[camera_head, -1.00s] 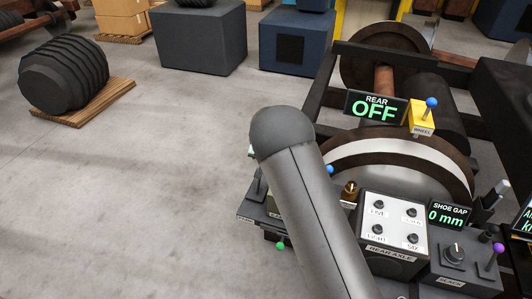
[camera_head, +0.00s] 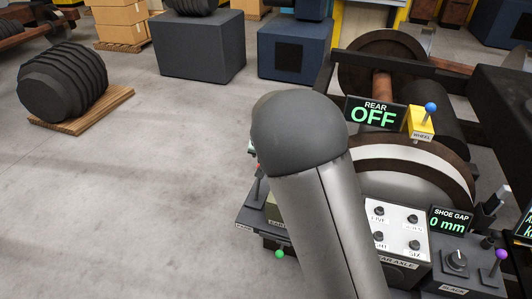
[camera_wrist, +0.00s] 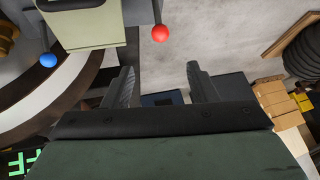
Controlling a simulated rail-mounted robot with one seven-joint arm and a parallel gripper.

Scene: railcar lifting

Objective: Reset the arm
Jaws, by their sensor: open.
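My gripper (camera_wrist: 160,88) is in the wrist view, with its two dark fingers wide apart and nothing between them. Beyond the fingers lie the grey floor and some boxes. In the head view my own grey arm covers part of the control panel, and the gripper itself is hidden there. In the wrist view a red ball knob (camera_wrist: 160,33) and a blue ball knob (camera_wrist: 48,61) show above and to the left of the fingers, apart from them.
The rear axle panel (camera_head: 402,230) has several black knobs. A "REAR OFF" display (camera_head: 374,113) stands beside a yellow wheel lever box (camera_head: 421,122). A shoe gap display (camera_head: 450,219) reads 0 mm. A purple-knobbed lever (camera_head: 500,255) is at right.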

